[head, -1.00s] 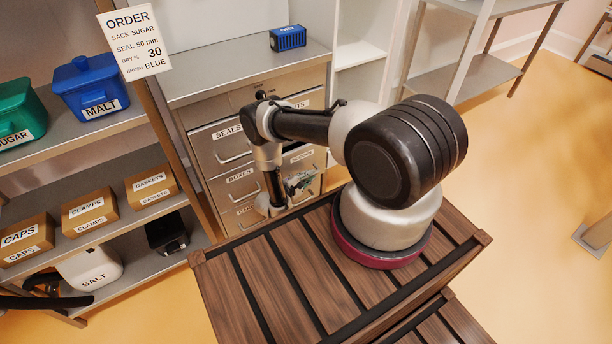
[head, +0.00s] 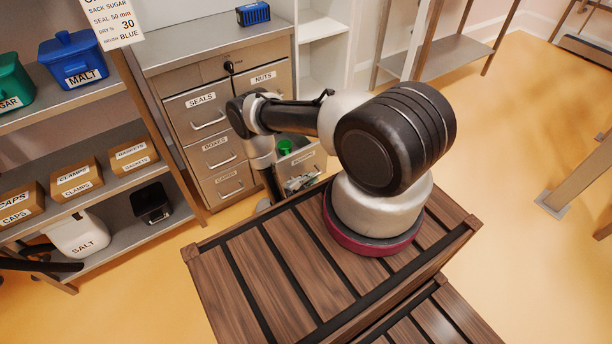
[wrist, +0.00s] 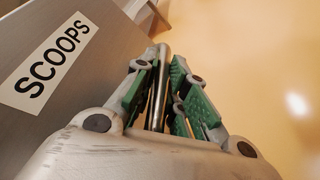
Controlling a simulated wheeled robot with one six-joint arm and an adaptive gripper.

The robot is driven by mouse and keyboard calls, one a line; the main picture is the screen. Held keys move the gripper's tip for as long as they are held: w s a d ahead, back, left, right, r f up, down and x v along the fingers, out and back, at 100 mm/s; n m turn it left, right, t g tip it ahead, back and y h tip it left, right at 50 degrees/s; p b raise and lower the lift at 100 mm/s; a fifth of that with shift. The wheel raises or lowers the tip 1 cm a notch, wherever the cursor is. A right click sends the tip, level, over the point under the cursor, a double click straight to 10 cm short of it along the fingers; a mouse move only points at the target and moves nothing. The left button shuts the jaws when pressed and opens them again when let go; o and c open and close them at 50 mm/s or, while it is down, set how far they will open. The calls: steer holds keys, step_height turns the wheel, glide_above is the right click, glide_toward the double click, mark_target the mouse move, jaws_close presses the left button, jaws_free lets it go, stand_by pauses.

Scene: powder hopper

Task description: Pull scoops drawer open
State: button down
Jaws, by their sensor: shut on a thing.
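The scoops drawer stands partly open from the grey metal cabinet; its front (head: 312,160) shows at the right of the lower rows in the head view. A green item (head: 285,146) shows inside it. In the wrist view the drawer front (wrist: 110,25) carries the SCOOPS label (wrist: 48,65). My gripper (wrist: 168,75) is shut on the drawer's metal bar handle (wrist: 160,80), which lies between its green-padded fingers. In the head view my gripper (head: 300,183) is small, low at the drawer front, and my arm partly hides the drawer.
The cabinet's SEALS drawer (head: 207,113), BOXES drawer (head: 218,152) and NUTS drawer (head: 268,80) look shut. A dark key or knob (head: 229,67) sits in the top panel. A blue box (head: 253,14) stands on the cabinet. A shelf unit (head: 120,225) stands at left.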

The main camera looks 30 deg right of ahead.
steer(key=shift+s, duration=1)
steer(key=c, duration=1.7)
jaws_free()
steer(key=v, duration=1.2)
